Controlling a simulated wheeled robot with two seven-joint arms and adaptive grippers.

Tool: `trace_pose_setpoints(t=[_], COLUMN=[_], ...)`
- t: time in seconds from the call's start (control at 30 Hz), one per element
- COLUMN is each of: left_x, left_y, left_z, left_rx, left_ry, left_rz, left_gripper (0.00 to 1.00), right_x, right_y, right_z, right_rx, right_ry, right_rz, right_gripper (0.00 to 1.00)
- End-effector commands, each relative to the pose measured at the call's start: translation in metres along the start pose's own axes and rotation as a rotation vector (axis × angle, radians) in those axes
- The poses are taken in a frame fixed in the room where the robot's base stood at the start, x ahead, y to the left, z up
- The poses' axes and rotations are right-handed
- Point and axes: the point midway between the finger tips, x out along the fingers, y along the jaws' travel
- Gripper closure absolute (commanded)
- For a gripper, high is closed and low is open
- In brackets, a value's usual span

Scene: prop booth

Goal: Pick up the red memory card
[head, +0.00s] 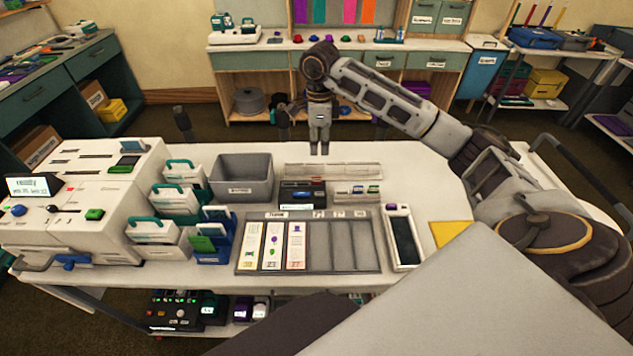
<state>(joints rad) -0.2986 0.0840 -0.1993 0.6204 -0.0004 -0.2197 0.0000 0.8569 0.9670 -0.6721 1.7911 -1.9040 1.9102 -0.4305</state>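I cannot make out a separate red memory card for certain. A small pale holder (357,196) on the table has several small upright cards in it, with blue and reddish tints too small to tell apart. My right gripper (320,153) points down above the back edge of the table, behind the clear tray and to the left of and beyond the holder. Its two fingers look a little apart, with nothing seen between them. My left gripper is not in view.
A black device (302,195) stands left of the holder, with a clear tray (330,171) behind. A grey bin (241,178), a sectioned tray (357,243) and a phone-like device (403,238) are close by. A white machine (80,205) fills the table's left.

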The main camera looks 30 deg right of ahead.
Motion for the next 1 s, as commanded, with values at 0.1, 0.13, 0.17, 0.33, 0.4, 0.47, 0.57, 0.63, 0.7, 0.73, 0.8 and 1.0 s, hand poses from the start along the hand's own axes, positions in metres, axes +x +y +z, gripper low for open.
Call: trace_pose_setpoints(t=[0.1, 0.13, 0.17, 0.33, 0.4, 0.47, 0.57, 0.63, 0.7, 0.73, 0.8, 1.0], left_x=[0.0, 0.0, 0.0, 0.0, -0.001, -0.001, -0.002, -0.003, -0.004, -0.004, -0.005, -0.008], left_y=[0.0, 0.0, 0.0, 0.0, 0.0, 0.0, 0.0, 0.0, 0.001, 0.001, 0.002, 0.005], left_z=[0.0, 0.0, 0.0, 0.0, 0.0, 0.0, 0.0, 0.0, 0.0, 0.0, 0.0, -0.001], left_rx=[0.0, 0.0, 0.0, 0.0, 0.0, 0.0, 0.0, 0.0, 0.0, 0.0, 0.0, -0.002], left_ry=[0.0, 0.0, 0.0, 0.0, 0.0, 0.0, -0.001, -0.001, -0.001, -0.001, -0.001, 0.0], left_rz=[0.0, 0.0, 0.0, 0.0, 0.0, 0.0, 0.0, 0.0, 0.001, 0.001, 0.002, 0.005], left_gripper=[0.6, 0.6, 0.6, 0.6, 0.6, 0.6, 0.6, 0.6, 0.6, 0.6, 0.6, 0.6], right_x=[0.0, 0.0, 0.0, 0.003, 0.006, 0.01, 0.019, 0.027, 0.035, 0.038, 0.047, 0.07], right_y=[0.0, 0.0, 0.0, 0.0, 0.001, 0.001, 0.001, 0.001, 0.001, 0.001, 0.001, 0.001], right_z=[0.0, 0.0, 0.0, 0.001, 0.001, 0.001, 0.001, 0.001, 0.001, 0.001, 0.001, 0.001], right_rx=[0.0, 0.0, -0.001, -0.001, -0.001, -0.001, -0.001, -0.001, -0.002, -0.002, -0.002, -0.001], right_ry=[-0.001, -0.001, -0.001, -0.001, -0.001, 0.0, -0.001, 0.0, -0.001, -0.001, -0.001, -0.002], right_rz=[0.0, 0.0, 0.0, 0.001, 0.002, 0.003, 0.003, 0.004, 0.003, 0.003, 0.004, 0.003], right_gripper=[0.7, 0.7, 0.7, 0.7, 0.7, 0.7, 0.7, 0.7, 0.7, 0.7, 0.7, 0.7])
